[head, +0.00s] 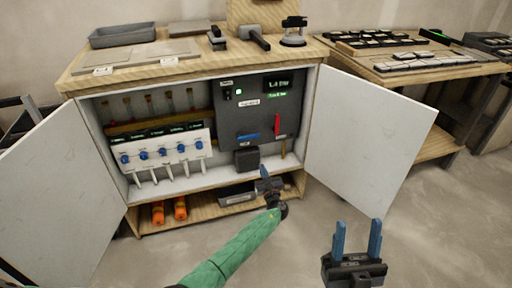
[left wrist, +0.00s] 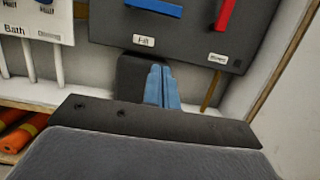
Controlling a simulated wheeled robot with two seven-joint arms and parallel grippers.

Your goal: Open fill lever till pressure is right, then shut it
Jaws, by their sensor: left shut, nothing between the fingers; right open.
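The open cabinet holds a dark grey panel (head: 238,122). The blue fill lever (head: 248,137) lies roughly level low on the panel. In the left wrist view the blue fill lever (left wrist: 153,7) sits above the label "Fill" (left wrist: 144,41). The pressure display (head: 278,85) at the panel's upper right is lit; it seems to read about 1.4 bar, with green text below. My left gripper (head: 264,177) is shut and empty, below the panel and apart from the lever; its blue fingers (left wrist: 163,87) are together. My right gripper (head: 357,238) is open and empty at lower right.
A red lever (head: 277,124) stands upright right of the blue one. A black box (head: 246,158) sits under the panel. Blue-handled valves (head: 162,153) line a white board at left. White doors (head: 367,138) stand open on both sides. Orange rolls (head: 180,208) lie on the bottom shelf.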

